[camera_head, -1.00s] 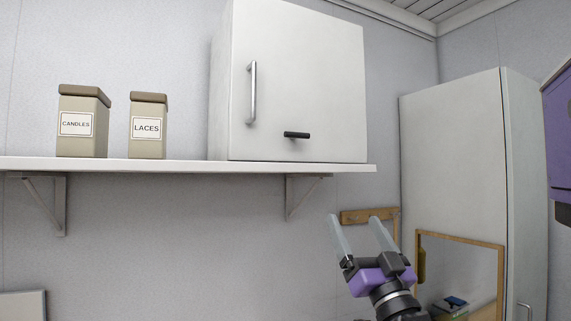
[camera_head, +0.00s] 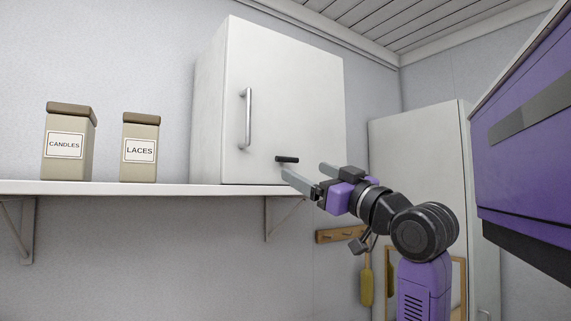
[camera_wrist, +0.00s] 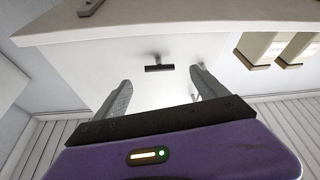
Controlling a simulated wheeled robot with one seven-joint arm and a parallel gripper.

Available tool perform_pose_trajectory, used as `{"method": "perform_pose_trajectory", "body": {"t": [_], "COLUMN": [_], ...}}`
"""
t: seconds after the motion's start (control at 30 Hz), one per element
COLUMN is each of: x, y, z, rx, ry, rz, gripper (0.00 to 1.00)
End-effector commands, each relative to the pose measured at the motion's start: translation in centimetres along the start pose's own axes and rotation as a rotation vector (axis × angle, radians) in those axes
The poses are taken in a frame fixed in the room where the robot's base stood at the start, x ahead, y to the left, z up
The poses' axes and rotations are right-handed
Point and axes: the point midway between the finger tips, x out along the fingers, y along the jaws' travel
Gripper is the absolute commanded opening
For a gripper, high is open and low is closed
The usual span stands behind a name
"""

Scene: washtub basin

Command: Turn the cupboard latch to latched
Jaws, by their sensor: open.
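The cupboard (camera_head: 290,95) is a white box with one closed-looking door on the wall shelf. Its latch (camera_head: 287,159) is a small dark bar low on the door, lying horizontal. A long silver handle (camera_head: 246,118) stands upright near the door's left edge. My gripper (camera_head: 305,174) is open and empty, its two pale fingers pointing at the lower door, just below and right of the latch. In the wrist view, the latch (camera_wrist: 159,68) lies ahead between the open fingers, apart from them.
A white shelf (camera_head: 150,188) on brackets runs under the cupboard. Two lidded boxes, CANDLES (camera_head: 68,145) and LACES (camera_head: 140,149), stand left on it. A wooden peg rail (camera_head: 340,234) hangs below. A tall pale cabinet (camera_head: 420,170) stands to the right.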

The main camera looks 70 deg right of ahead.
Motion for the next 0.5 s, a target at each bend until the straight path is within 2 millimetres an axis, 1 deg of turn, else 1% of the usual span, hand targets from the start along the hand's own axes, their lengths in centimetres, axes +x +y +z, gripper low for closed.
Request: {"method": "perform_pose_trajectory", "body": {"t": [0.17, 0.4, 0.5], "x": [2.1, 5.8, 6.8], "y": [0.0, 0.0, 0.0], "z": [-0.1, -0.1, -0.1], "rx": [0.001, 0.001, 0.000], "ry": [-0.005, -0.004, -0.004], "rz": [-0.002, -0.001, 0.000], "gripper": [0.83, 0.83, 0.83]}}
